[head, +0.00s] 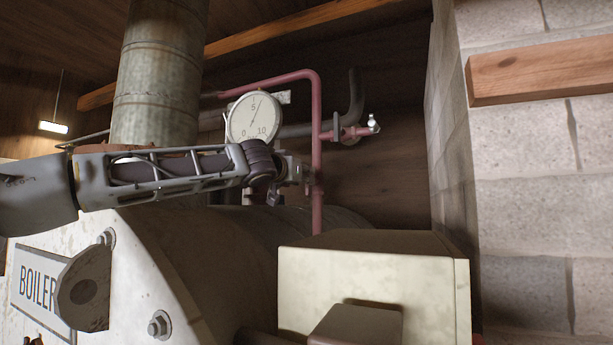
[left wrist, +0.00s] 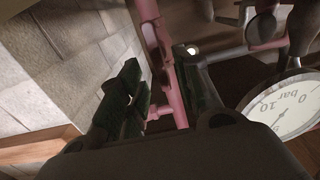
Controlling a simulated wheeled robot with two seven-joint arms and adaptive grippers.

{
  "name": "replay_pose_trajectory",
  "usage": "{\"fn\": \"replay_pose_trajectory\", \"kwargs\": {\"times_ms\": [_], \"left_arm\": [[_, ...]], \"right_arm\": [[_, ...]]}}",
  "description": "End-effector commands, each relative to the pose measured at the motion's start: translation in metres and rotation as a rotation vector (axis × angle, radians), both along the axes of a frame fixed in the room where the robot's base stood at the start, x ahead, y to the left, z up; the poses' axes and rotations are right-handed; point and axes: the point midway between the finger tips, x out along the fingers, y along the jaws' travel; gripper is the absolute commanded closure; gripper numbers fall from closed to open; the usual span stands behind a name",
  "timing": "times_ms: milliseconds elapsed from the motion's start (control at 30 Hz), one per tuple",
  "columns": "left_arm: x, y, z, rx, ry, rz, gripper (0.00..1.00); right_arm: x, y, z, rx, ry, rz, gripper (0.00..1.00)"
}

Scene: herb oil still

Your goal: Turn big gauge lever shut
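The big round gauge (head: 253,117) has a white face and stands above the boiler (head: 200,260); part of it also shows at the right of the left wrist view (left wrist: 287,106). My left gripper (head: 294,172) is just below and right of the gauge, close to the upright red pipe (head: 317,140). In the left wrist view its dark fingers (left wrist: 160,82) are apart, with the red pipe showing between them. I cannot make out the gauge lever; the gripper may hide it. I see nothing held. My right gripper is in neither view.
A red side branch with a small metal fitting (head: 373,123) sticks out to the right of the pipe. A cream box (head: 375,275) stands in front at lower right. A block wall (head: 540,200) closes the right side. A metal flue (head: 158,75) rises behind my arm.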

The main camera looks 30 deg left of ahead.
Motion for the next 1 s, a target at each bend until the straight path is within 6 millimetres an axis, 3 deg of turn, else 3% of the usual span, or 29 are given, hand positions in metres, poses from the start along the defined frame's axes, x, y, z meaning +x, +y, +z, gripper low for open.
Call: {"fn": "replay_pose_trajectory", "kwargs": {"times_ms": [400, 833, 1000], "left_arm": [[0.032, 0.002, 0.0, 0.0, 0.001, 0.0, 0.66], [0.036, 0.002, 0.0, -0.001, 0.0, 0.0, 0.66], [0.036, 0.002, 0.0, -0.001, 0.0, 0.0, 0.86]], "right_arm": [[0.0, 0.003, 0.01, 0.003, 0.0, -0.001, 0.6], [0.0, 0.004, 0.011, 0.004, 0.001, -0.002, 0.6], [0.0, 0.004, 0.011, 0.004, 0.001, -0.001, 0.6]]}}
